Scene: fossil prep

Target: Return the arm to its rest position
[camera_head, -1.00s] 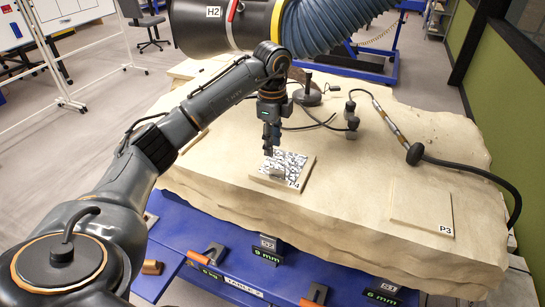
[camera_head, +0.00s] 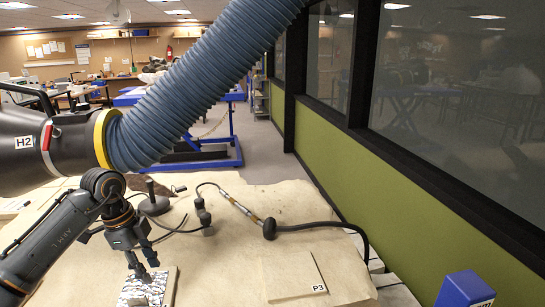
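My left arm (camera_head: 50,240) comes in from the left in the head view. Its gripper (camera_head: 143,275) points down over a black-and-white patterned piece (camera_head: 140,294) on a tan plate at the bottom edge. The fingertips are at or just above the patterned piece; I cannot tell if they touch it, nor whether the fingers are open or shut. My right arm and gripper are not in view.
A pale stone slab (camera_head: 225,265) lies below, with a flat plate marked P3 (camera_head: 290,275). A black-handled tool with a cord (camera_head: 269,229) lies behind it. A black cylinder marked H2 (camera_head: 25,150) and a blue ribbed hose (camera_head: 200,80) hang above my arm. A green wall stands right.

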